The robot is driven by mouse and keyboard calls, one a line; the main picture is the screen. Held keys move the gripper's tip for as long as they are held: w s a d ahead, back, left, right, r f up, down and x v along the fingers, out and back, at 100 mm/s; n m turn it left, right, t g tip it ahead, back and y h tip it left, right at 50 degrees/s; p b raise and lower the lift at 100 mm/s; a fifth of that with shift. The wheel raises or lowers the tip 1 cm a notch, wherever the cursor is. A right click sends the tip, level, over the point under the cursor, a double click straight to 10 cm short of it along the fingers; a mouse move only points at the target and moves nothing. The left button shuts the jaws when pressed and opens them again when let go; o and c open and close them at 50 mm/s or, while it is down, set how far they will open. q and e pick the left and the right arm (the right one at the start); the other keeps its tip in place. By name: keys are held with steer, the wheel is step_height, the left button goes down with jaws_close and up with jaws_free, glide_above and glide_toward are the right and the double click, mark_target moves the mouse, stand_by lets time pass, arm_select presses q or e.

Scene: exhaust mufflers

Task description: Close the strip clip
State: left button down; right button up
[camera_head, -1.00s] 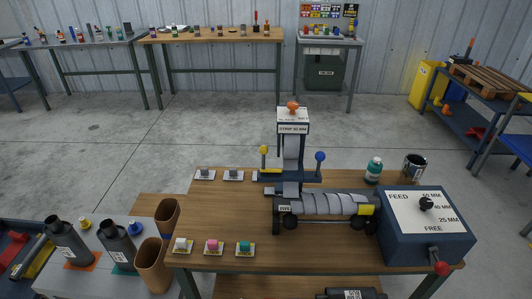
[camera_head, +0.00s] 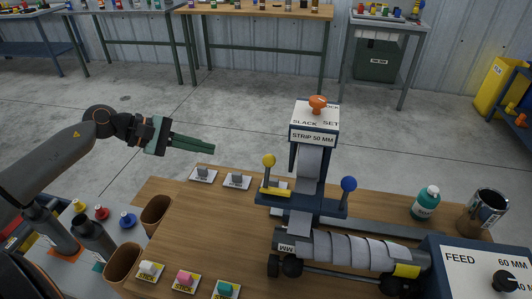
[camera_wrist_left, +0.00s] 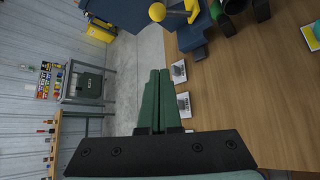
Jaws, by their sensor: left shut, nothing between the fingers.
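The strip stand (camera_head: 312,138), labelled STRIP 50 MM, rises from the table with a grey metal strip (camera_head: 310,168) running down its front. At its base are an upright lever with a yellow ball (camera_head: 269,160), a yellow bar (camera_head: 276,191) and a lever with a blue ball (camera_head: 348,184). I cannot tell which part is the clip or its exact state. My left gripper (camera_head: 213,150) is shut and empty, in the air left of the stand and apart from it. In the left wrist view its fingers (camera_wrist_left: 159,74) lie together, with the yellow ball (camera_wrist_left: 157,12) beyond them. My right gripper is not in view.
The strip winds around a muffler body (camera_head: 350,248) on rollers. A FEED box (camera_head: 470,262) stands at right. Small grey blocks (camera_head: 203,174) and coloured blocks (camera_head: 186,280) lie on the table, with tan cups (camera_head: 156,214) at left. A teal bottle (camera_head: 426,203) stands right.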

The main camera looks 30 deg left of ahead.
arm_select(q)
steer(key=w+d+f+p, duration=0.3)
steer(key=w+d, duration=0.2)
steer(key=d, duration=0.4)
steer(key=shift+d, duration=0.4)
steer(key=shift+s+f, duration=0.1)
steer(key=shift+f, duration=0.05)
